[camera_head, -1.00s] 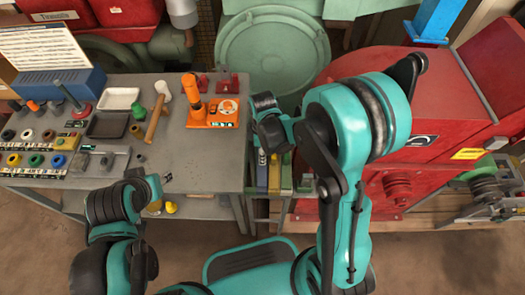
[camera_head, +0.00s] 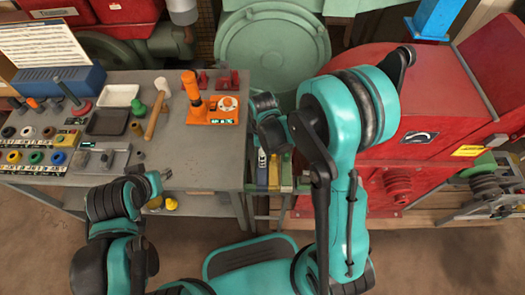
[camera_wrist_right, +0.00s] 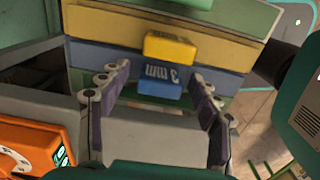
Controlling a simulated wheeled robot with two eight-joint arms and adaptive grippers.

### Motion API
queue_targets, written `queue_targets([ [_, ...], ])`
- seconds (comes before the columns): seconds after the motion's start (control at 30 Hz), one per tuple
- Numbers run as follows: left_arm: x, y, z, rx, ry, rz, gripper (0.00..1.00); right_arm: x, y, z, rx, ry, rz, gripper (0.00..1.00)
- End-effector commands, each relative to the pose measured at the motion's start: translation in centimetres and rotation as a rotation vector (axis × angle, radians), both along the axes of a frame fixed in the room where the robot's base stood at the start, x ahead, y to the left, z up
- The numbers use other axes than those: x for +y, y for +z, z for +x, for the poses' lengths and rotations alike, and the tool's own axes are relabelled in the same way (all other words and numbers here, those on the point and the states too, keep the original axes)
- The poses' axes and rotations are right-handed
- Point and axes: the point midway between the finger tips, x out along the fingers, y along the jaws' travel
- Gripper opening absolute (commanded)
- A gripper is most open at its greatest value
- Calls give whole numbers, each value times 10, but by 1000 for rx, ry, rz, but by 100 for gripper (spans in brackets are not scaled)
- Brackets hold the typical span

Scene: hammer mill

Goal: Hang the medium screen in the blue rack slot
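In the right wrist view, the rack's stacked panels show green (camera_wrist_right: 222,16), yellow (camera_wrist_right: 105,57) and blue (camera_wrist_right: 228,82). A yellow tab (camera_wrist_right: 170,47) sits above a blue tab (camera_wrist_right: 158,84) with a "3 mm" label seen upside down. My right gripper (camera_wrist_right: 162,88) is open, its fingers on either side of the blue tab, with no clear grip on it. In the head view the rack (camera_head: 274,172) is partly hidden by my right arm. My left gripper (camera_head: 160,182) is over the workbench's front edge; its finger opening is unclear. I cannot pick out the medium screen for certain.
The grey workbench (camera_head: 200,160) left of the rack holds an orange tool (camera_head: 210,108), a mallet (camera_head: 157,112), trays and several small colored parts. The red mill (camera_head: 440,105) stands to the right, and a round green cover (camera_head: 272,50) is behind.

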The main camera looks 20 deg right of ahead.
Motion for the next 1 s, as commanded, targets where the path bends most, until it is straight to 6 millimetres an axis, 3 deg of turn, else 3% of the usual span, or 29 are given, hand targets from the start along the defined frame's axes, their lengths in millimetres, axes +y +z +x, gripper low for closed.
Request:
queue_targets([
  [0.27,0,0,0,0,0,0,39,0,16,0,0,0,0,63],
  [0.7,0,0,0,0,0,0,39,0,103,0,0,0,0,63],
  [1.0,0,0,0,0,0,0,39,0,120,0,0,0,0,63],
])
